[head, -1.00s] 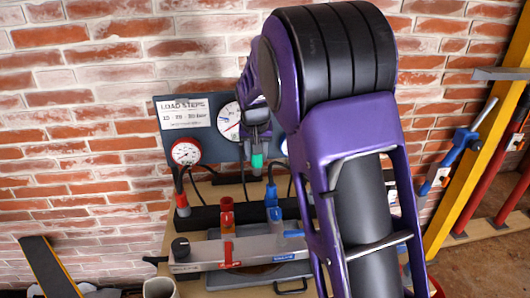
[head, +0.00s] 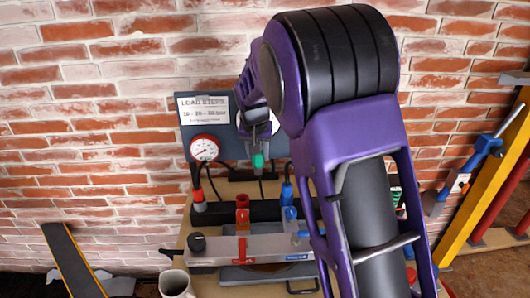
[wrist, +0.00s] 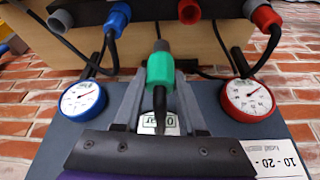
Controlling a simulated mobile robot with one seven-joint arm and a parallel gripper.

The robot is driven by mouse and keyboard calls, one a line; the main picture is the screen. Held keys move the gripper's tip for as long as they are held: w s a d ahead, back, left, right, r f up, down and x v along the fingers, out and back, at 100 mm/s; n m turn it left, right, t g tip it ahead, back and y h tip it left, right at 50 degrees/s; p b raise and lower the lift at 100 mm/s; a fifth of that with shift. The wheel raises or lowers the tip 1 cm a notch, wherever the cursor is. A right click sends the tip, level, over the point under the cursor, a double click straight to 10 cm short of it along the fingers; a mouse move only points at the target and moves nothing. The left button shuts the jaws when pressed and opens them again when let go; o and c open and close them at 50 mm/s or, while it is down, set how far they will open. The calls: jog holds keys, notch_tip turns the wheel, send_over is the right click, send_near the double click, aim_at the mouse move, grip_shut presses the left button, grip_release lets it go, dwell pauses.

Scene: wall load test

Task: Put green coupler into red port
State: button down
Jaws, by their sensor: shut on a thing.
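The green coupler (head: 258,161) hangs upright, end down, below my gripper (head: 258,143) in the head view. In the wrist view my gripper (wrist: 160,85) is shut on the green coupler (wrist: 160,70), with its dark hose running back between the fingers. How far apart in depth I cannot tell.
A blue port (head: 291,214) stands right of the red one. A red coupler (head: 198,198) and a blue coupler (head: 287,191) sit in the black rail behind. The gauge board (head: 188,138) is close behind my gripper. A mug (head: 175,285) stands front left.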

jog(key=a, duration=0.5)
jog(key=shift+a+p, duration=0.1)
jog(key=shift+p, duration=0.25)
jog(key=shift+f, duration=0.1)
notch_tip(320, 180, down, 6)
jog(key=b, duration=0.4)
jog(key=shift+f, duration=0.15)
dwell(0.5)
jog(key=shift+f+b, duration=0.2)
jog(key=shift+b, duration=0.15)
jog(key=shift+f+b, duration=0.45)
jog(key=shift+f, duration=0.25)
jog(key=shift+f, duration=0.1)
dwell(0.8)
jog(key=shift+f+b, duration=0.45)
jog(key=shift+f, duration=0.05)
jog(key=shift+f, duration=0.1)
dwell(0.3)
